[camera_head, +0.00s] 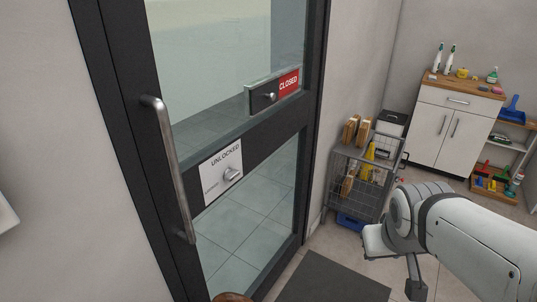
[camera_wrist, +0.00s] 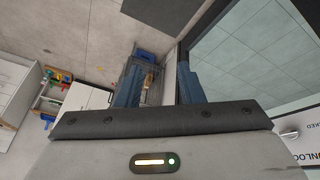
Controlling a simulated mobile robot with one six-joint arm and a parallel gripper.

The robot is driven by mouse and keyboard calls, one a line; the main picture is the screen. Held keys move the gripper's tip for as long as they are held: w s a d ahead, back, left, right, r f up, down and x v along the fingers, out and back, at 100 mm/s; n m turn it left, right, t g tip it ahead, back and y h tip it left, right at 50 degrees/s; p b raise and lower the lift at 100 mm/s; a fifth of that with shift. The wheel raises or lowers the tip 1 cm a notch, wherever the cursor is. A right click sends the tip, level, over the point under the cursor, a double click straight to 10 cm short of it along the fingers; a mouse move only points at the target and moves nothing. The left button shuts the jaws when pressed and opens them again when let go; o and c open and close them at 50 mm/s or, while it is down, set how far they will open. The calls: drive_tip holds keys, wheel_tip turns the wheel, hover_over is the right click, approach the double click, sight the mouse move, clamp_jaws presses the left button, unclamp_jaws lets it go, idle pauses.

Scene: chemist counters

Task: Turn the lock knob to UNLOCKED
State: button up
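The lock knob (camera_head: 231,173) is a small silver turn-piece on a white plate (camera_head: 212,181) fixed to the dark door's crossbar. The plate reads UNLOCKED along its top, with fainter lettering at its left that I cannot read. Which mark the knob points to is too small to tell. The knob (camera_wrist: 289,134) and part of the plate (camera_wrist: 306,150) also show at the right edge of the wrist view. My gripper (camera_wrist: 158,85) is open and empty, its two dark fingers well apart. In the head view it is right of the door, clear of the knob.
A long vertical handle (camera_head: 169,165) stands out from the door left of the plate. A red CLOSED sign slider (camera_head: 288,82) sits above. A grey wire cart (camera_head: 357,180) stands right of the door, near my arm. A dark mat (camera_head: 330,280) lies on the floor.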

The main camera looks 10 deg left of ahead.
drive_tip(key=w+a+n+t+y+b, duration=0.1)
drive_tip(key=w+a+n+t+b, duration=0.2)
drive_tip(key=w, duration=0.4)
drive_tip(key=w+a+f+n+t+y+b, duration=0.1)
drive_tip(key=w+a+n+t+y, duration=0.1)
drive_tip(key=w+a+n, duration=0.35)
drive_tip(key=w+a+n+t+y+b, duration=0.1)
drive_tip(key=w+a+n+t+b, duration=0.15)
drive_tip(key=w+n, duration=0.45)
drive_tip(key=n+g+y+b, duration=0.4)
drive_tip(key=n+g+y, duration=0.2)
drive_tip(key=n+y, duration=0.75)
approach(235, 177)
drive_tip(key=a, duration=0.2)
drive_tip(key=shift+t, duration=0.25)
drive_tip(key=shift+x, duration=3.7)
drive_tip(key=shift+w, duration=0.15)
drive_tip(key=shift+c, duration=0.2)
